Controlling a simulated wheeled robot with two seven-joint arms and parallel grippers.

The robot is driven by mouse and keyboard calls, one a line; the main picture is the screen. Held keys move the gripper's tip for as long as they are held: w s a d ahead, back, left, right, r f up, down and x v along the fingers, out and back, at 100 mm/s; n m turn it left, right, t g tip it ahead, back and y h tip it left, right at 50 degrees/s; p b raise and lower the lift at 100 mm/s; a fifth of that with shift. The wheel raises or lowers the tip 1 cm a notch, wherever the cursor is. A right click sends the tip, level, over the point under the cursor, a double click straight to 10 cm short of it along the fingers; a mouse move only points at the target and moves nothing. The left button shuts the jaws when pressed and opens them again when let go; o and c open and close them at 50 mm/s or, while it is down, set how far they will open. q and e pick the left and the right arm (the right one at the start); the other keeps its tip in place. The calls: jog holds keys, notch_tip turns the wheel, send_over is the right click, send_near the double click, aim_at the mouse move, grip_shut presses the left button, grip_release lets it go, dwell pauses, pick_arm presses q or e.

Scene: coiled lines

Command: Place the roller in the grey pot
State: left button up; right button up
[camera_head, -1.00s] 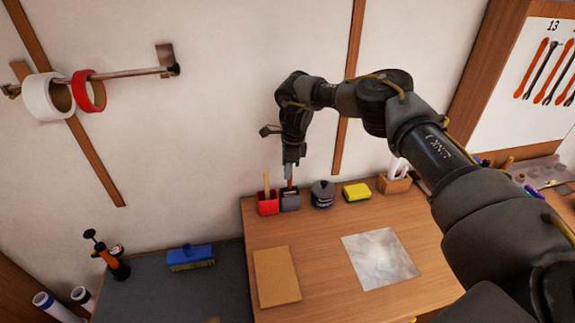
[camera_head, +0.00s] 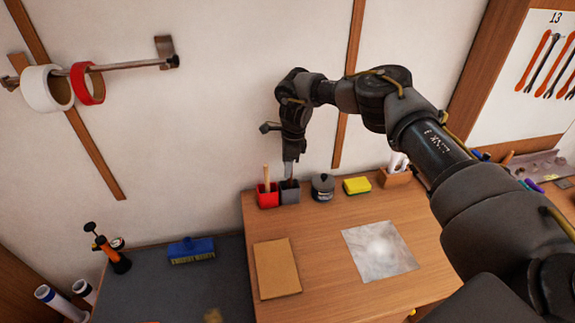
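The grey pot (camera_head: 289,194) stands near the back left of the wooden worktop, beside a red pot (camera_head: 267,198) that holds a wooden handle. My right gripper (camera_head: 288,172) points down directly over the grey pot, its tips close to the pot's mouth. A small brownish piece shows between the fingertips and the pot; it may be part of the roller, but it is too small to tell. Whether the fingers are open or shut is unclear. No roller shows plainly elsewhere. My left gripper is out of view.
A dark round container (camera_head: 322,187), a yellow sponge (camera_head: 357,186) and a wooden holder (camera_head: 394,177) stand along the back edge to the right. A brown board (camera_head: 277,268) and a pale sheet (camera_head: 380,251) lie in front. A blue brush (camera_head: 191,250) lies on the lower grey surface.

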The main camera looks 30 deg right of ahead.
notch_tip(320, 180, up, 13)
jog(key=d+b, duration=0.1)
jog(key=b, duration=0.2)
jog(key=shift+s+d, duration=0.2)
jog(key=shift+s, duration=0.1)
jog(key=shift+r, duration=0.1)
dwell(0.3)
